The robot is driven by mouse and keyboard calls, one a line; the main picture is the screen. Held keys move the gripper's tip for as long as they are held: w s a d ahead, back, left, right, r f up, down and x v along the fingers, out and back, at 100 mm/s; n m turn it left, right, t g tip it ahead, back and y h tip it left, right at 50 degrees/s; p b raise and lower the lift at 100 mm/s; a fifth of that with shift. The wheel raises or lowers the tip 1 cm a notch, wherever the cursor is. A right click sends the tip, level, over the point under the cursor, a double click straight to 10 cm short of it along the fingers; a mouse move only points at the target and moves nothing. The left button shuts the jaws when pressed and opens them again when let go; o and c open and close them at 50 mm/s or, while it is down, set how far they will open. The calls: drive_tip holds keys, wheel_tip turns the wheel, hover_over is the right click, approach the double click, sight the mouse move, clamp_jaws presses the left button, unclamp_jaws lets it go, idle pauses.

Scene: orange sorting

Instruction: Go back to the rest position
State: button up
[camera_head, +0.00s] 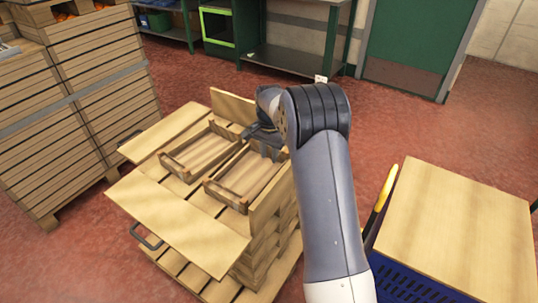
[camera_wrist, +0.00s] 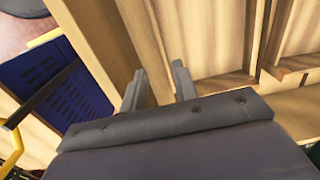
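My gripper (camera_head: 264,138) is at the far right corner of the open wooden box, in part hidden by my own arm. In the wrist view its two fingers (camera_wrist: 160,86) stand apart with no object seen held between them, and pale wood lies behind them. Two small slatted wooden crates, a left one (camera_head: 165,163) and a right one (camera_head: 213,192), sit side by side inside the open box (camera_head: 190,238). No oranges show in either crate. The fingertips are close above the wood; I cannot tell whether they touch it.
A wooden-topped stand (camera_head: 455,235) with a blue perforated crate (camera_head: 400,285) and a yellow bar (camera_head: 381,195) is at right. Tall slatted crate stacks (camera_head: 75,100), with oranges on top, stand at left. A dark bench (camera_head: 295,60) and green door (camera_head: 417,45) are behind. Red floor is free between.

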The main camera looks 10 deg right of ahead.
sight(269, 180)
wheel_tip(269, 180, down, 13)
drive_tip(key=shift+r+b, duration=0.1)
drive_tip(key=shift+b, duration=0.8)
drive_tip(key=shift+r+p, duration=0.45)
drive_tip(key=shift+r, duration=1.8)
